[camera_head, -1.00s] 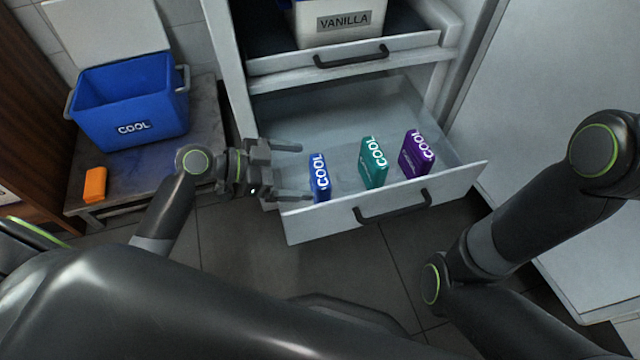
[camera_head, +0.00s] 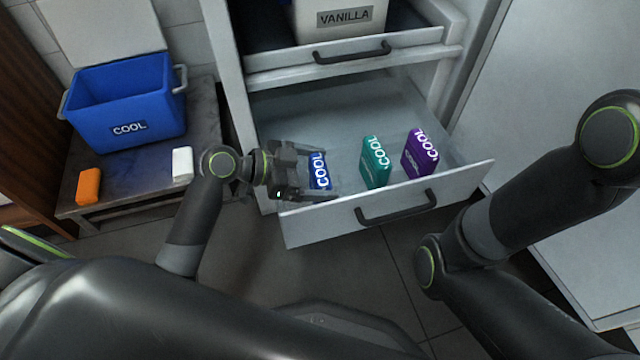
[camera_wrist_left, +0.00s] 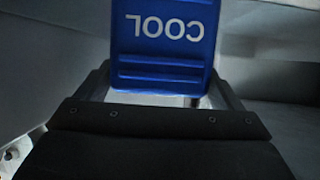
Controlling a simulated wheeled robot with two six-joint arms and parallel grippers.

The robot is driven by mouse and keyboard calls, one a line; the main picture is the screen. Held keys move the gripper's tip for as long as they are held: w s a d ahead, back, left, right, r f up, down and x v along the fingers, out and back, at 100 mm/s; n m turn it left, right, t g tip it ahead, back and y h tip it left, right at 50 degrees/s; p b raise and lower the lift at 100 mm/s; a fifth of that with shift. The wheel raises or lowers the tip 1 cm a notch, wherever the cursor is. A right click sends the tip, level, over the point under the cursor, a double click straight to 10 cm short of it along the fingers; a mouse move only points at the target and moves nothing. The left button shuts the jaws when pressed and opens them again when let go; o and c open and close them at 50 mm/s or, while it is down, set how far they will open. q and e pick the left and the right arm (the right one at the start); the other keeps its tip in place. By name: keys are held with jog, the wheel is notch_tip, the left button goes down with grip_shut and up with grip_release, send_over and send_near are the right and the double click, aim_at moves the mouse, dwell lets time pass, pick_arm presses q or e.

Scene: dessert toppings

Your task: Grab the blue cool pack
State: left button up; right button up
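The blue cool pack (camera_head: 319,172) stands at the left end of the open lower drawer, its COOL label showing. My left gripper (camera_head: 331,172) reaches in from the left, with one finger on each side of the pack. The fingers look spread, with the pack between them; whether they touch it is unclear.
A teal pack (camera_head: 375,163) and a purple pack (camera_head: 420,153) stand to the right in the drawer (camera_head: 460,178). The drawer above holds a VANILLA container (camera_head: 340,22). An open blue cool box (camera_head: 125,115), an orange block (camera_head: 88,186) and a white block (camera_head: 182,163) are on the left table.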

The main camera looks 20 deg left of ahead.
pick_arm(q)
jog(key=c, duration=0.7)
jog(key=shift+c, duration=0.3)
jog(key=shift+r, duration=0.15)
